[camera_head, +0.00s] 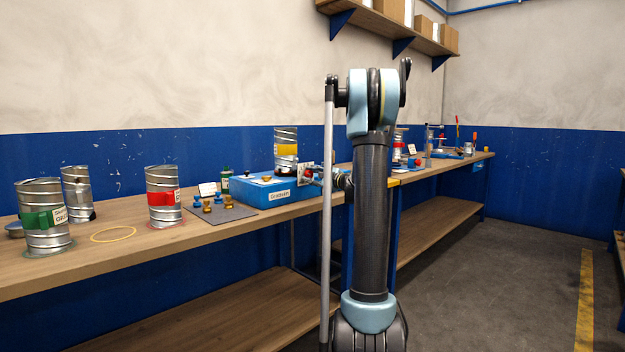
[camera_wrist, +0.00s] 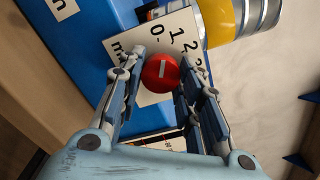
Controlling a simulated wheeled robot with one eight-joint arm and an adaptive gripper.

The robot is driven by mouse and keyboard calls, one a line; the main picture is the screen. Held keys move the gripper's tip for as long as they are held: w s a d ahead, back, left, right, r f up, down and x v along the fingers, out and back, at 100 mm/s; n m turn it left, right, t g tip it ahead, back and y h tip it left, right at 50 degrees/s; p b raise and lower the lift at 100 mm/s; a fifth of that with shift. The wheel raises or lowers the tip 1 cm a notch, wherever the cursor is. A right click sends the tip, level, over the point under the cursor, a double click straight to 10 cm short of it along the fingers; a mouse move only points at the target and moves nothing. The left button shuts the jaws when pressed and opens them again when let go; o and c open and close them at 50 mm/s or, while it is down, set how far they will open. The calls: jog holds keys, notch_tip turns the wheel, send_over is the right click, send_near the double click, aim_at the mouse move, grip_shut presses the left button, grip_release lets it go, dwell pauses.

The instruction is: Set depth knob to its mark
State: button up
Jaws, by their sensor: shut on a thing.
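The red depth knob (camera_wrist: 161,74) sits in front of a pale scale plate (camera_wrist: 116,44) marked 0, 1, 2, 3 and "mm". My gripper (camera_wrist: 162,64) is shut on the knob, one finger on each side. Its fingers hide part of the plate. The plate is on a blue machine (camera_wrist: 85,35), which stands on the bench in the head view (camera_head: 262,193). There my gripper (camera_head: 308,174) is small at the machine's right end.
A yellow-banded metal duct (camera_head: 286,148) stands on top. Left on the bench are a grey mat (camera_head: 215,222) with small blue and brass parts, a red-banded duct (camera_head: 163,197) and a green-banded duct (camera_head: 43,218).

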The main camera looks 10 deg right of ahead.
jog(key=m, duration=0.5)
jog(key=shift+d+f+m, duration=0.1)
jog(key=shift+m, duration=2.5)
jog(key=o, duration=1.1)
jog(key=v, duration=1.1)
jog(key=shift+s+d+f, duration=0.1)
jog(key=shift+s+d, duration=0.05)
jog(key=shift+s, duration=0.25)
